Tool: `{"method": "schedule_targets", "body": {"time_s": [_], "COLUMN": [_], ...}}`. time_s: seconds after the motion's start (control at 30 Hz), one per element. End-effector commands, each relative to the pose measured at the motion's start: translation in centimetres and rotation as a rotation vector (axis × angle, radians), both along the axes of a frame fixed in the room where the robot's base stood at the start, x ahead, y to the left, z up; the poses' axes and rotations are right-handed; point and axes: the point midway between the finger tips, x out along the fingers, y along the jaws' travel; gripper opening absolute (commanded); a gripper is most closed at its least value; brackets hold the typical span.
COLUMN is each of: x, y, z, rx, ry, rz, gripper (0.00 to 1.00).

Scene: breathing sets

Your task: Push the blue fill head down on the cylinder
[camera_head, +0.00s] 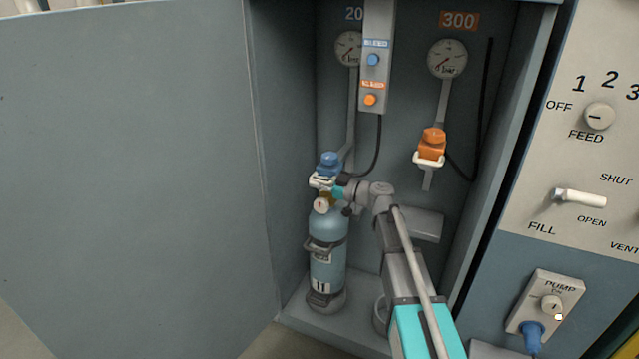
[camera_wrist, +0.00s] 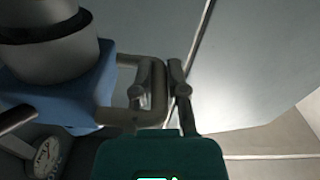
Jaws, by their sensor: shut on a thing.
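The blue fill head (camera_head: 329,163) sits at the top of the light blue cylinder (camera_head: 327,245), which stands upright in the cabinet. I cannot tell how far down it is seated. In the wrist view the fill head (camera_wrist: 62,100) is large at the left, with a grey handle bar (camera_wrist: 155,75) reaching out from it. My gripper (camera_head: 342,180) comes in from the right at fill-head height. In the wrist view its fingers (camera_wrist: 162,72) are shut on that handle bar. The cylinder's valve is partly hidden beside the gripper; its small gauge (camera_head: 321,205) shows below.
An orange fill head (camera_head: 431,146) hangs at the back right under the 300 gauge (camera_head: 447,58). A grey button box (camera_head: 376,70) hangs above the cylinder, with a black hose below. The open door (camera_head: 130,170) bounds the left; a control panel (camera_head: 585,130) stands right.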

Motion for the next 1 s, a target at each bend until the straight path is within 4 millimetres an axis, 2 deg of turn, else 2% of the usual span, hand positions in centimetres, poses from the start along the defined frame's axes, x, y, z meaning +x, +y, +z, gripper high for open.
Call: {"method": "schedule_targets", "body": {"time_s": [0.03, 0.2, 0.67, 0.87, 1.0], "x": [-0.6, -0.5, -0.3, -0.8, -1.4], "y": [0.1, 0.1, -0.2, -1.3, -2.9], "z": [-0.3, -0.3, -0.2, -0.2, -0.2], "rx": [-0.012, -0.011, -0.008, -0.007, -0.007], "ry": [-0.001, -0.001, 0.000, 0.000, 0.000], "rz": [0.011, 0.010, 0.005, 0.004, 0.004], "gripper": [0.20, 0.52, 0.53, 0.53, 0.53]}}
